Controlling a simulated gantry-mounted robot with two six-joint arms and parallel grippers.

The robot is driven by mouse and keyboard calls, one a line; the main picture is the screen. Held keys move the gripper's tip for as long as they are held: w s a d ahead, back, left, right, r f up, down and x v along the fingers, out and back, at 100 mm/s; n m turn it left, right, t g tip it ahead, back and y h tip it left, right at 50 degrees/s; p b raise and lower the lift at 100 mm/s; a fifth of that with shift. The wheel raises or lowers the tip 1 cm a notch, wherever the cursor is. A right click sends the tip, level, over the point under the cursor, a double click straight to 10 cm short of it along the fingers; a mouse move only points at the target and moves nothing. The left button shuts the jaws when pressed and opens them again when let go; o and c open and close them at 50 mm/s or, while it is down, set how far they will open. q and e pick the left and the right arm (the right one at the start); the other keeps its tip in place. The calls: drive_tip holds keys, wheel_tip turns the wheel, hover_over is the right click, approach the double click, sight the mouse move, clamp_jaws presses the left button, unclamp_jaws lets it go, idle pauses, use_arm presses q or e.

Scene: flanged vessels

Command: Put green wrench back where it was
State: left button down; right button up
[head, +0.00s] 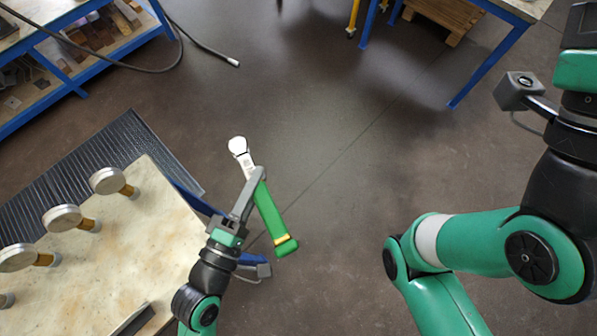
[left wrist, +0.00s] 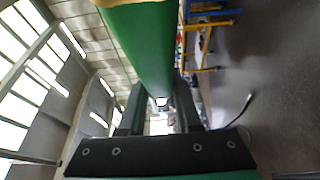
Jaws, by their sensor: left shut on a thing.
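The green wrench (head: 270,213) has a green handle with a yellow band near its lower end and a silver round head. My left gripper (head: 255,181) is shut on its handle just below the head. It holds the wrench over the open floor, to the right of the table, with the head toward the upper left. In the left wrist view the green handle (left wrist: 146,40) fills the top middle, between the gripper and the room. My right arm shows at the right of the head view, but its gripper is out of the picture.
A worn pale table (head: 120,250) at the left bears several flanged vessels (head: 62,218). A dark ribbed mat (head: 110,150) lies along its far side. A blue shelf (head: 75,65) stands upper left, and a cable end (head: 232,62) lies on the floor. The middle floor is clear.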

use_arm(q)
drive_tip(key=s+a+f+n+t+y+b, duration=0.15)
drive_tip(key=s+a+f+n+y, duration=0.35)
drive_tip(key=a, duration=0.7)
drive_tip(key=s+a+f+n+y+b, duration=0.3)
drive_tip(key=a+f+y, duration=0.35)
drive_tip(key=a, duration=0.65)
drive_tip(key=shift+y, duration=0.45)
drive_tip(key=f+b, duration=0.2)
drive_tip(key=s+f+b, duration=0.1)
drive_tip(key=f+b, duration=0.3)
drive_tip(key=shift+s+d+f, duration=0.15)
drive_tip(key=shift+d+f, duration=0.15)
drive_tip(key=shift+f, duration=0.05)
drive_tip(key=shift+f+b, duration=0.6)
drive_tip(key=c, duration=0.6)
unclamp_jaws()
drive_tip(key=shift+o, duration=0.4)
drive_tip(key=shift+f, duration=0.1)
drive_tip(key=shift+s+d, duration=0.1)
